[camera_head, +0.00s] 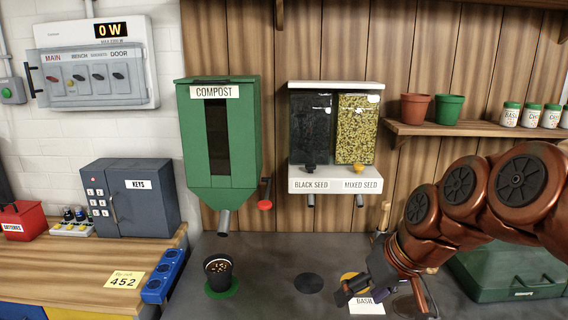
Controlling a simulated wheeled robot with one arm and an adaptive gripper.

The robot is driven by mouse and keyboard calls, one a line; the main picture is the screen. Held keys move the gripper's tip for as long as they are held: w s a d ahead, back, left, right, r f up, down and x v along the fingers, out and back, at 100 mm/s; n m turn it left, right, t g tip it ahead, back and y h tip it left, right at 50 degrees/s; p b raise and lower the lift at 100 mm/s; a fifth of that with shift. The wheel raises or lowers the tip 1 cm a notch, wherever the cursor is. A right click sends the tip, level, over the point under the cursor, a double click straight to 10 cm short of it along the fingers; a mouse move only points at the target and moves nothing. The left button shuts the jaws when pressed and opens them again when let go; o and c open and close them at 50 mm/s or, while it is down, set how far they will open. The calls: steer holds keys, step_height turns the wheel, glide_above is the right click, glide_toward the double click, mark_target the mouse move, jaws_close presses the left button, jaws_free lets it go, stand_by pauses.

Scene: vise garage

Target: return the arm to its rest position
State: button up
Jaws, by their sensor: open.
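My gripper (384,300) is low at the right of the view, at the end of my copper-coloured arm. Its fingers are spread apart over the dark bench near a white card marked BASIL (366,306). I see nothing between the fingers. My arm comes in from the right edge, bent, and hides part of the bench and the wall behind it.
A black pot (218,269) with specks inside stands on a green disc below the green compost dispenser (220,145). The seed dispenser (335,135) hangs mid-wall. A green case (510,272) lies right, partly behind my arm. A shelf (480,130) holds pots and jars.

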steer(key=s+d+f+m+g+h, duration=0.1)
steer(key=s+f, duration=0.2)
steer(key=s, duration=0.4)
steer(key=s+d+f+m+g+h, duration=0.1)
steer(key=s+d+f+g, duration=0.1)
steer(key=s+f, duration=0.2)
steer(key=s+d+f+g+h+p, duration=0.1)
steer(key=s+f+g+h, duration=0.1)
steer(key=s, duration=0.8)
steer(key=shift+d+f+m, duration=0.3)
steer(key=shift+f+m, duration=0.1)
steer(key=shift+f, duration=0.45)
